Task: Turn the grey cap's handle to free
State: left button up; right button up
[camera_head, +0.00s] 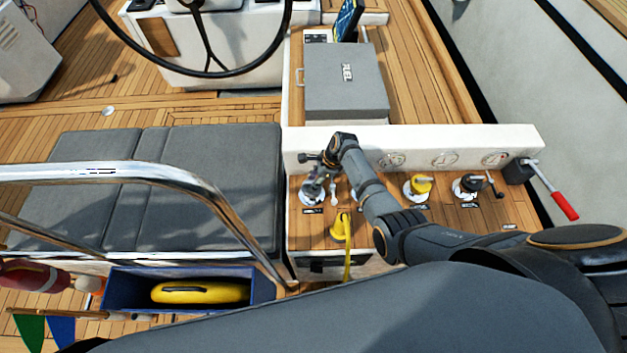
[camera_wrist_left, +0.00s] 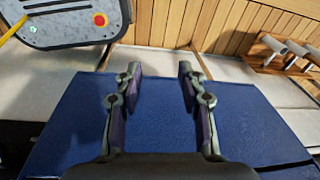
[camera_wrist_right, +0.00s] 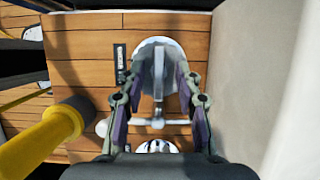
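The grey cap (camera_head: 312,192) sits on a white round plate at the left end of the wooden panel. In the right wrist view its upright grey handle (camera_wrist_right: 158,72) stands between my right gripper's two fingers. My right gripper (camera_wrist_right: 163,72) is open around the handle, with a finger on each side. I cannot tell whether either finger touches it. In the head view the right gripper (camera_head: 318,172) partly covers the cap. My left gripper (camera_wrist_left: 162,72) is open and empty above a blue surface (camera_wrist_left: 160,115); it is out of the head view.
A yellow cap (camera_head: 419,186) and a black cap (camera_head: 467,185) stand to the right on the panel. A yellow nozzle (camera_head: 341,226) is in front. A white wall (camera_head: 440,140) with gauges rises behind. A red-handled lever (camera_head: 563,204) is at the far right.

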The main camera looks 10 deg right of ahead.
jog(key=shift+s, duration=0.1)
jog(key=shift+c, duration=1.1)
pick_arm(q)
jog(key=shift+s, duration=0.65)
pick_arm(e)
grip_shut()
